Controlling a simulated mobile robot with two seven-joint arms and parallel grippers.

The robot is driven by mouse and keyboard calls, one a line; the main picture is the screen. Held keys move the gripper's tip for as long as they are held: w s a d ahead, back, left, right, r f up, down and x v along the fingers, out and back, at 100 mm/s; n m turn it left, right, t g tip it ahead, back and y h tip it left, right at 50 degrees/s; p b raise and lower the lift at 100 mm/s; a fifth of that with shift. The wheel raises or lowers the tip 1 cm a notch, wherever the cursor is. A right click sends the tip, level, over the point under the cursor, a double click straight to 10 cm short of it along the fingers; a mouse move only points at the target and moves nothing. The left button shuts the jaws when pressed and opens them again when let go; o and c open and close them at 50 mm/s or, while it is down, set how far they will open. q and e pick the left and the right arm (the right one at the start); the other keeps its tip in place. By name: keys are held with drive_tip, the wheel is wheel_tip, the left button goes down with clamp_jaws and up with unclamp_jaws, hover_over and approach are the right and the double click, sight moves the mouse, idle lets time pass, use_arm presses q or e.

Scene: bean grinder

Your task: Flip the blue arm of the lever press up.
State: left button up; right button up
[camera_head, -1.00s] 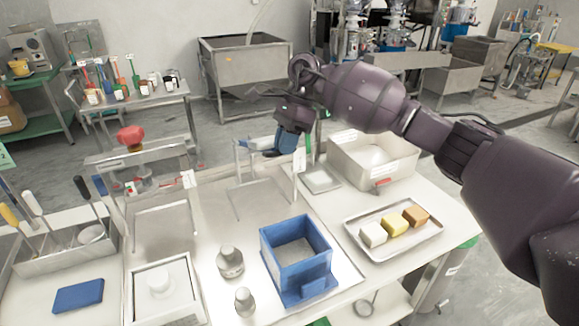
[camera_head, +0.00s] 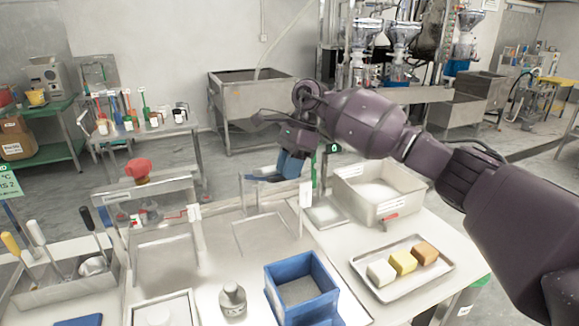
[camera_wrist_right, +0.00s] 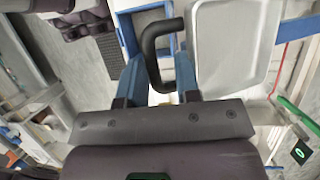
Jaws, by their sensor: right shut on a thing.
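The lever press stands at the back of the worktable, with its thin metal frame (camera_head: 246,200) and blue arm (camera_head: 262,176) showing in the head view. My right gripper (camera_head: 291,166) is above its right side, with blue fingers pointing down. In the right wrist view, a black bent handle (camera_wrist_right: 152,45) lies between the fingers of my right gripper (camera_wrist_right: 158,75), and they are shut on it. A blue part (camera_wrist_right: 147,19) shows behind the handle. The gripper hides part of the arm in the head view. My left gripper is out of view.
A blue open box (camera_head: 301,288) stands in front of the press. A steel basin (camera_head: 378,195) and a tray (camera_head: 362,268) with several blocks stand to the right. A metal weight (camera_head: 232,298) and a tool bin (camera_head: 62,268) are to the left.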

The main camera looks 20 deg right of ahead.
drive_tip(key=b+v, duration=0.1)
drive_tip(key=v, duration=0.9)
drive_tip(key=shift+d+r, duration=0.2)
drive_tip(key=shift+r, duration=0.15)
drive_tip(key=shift+w, duration=0.1)
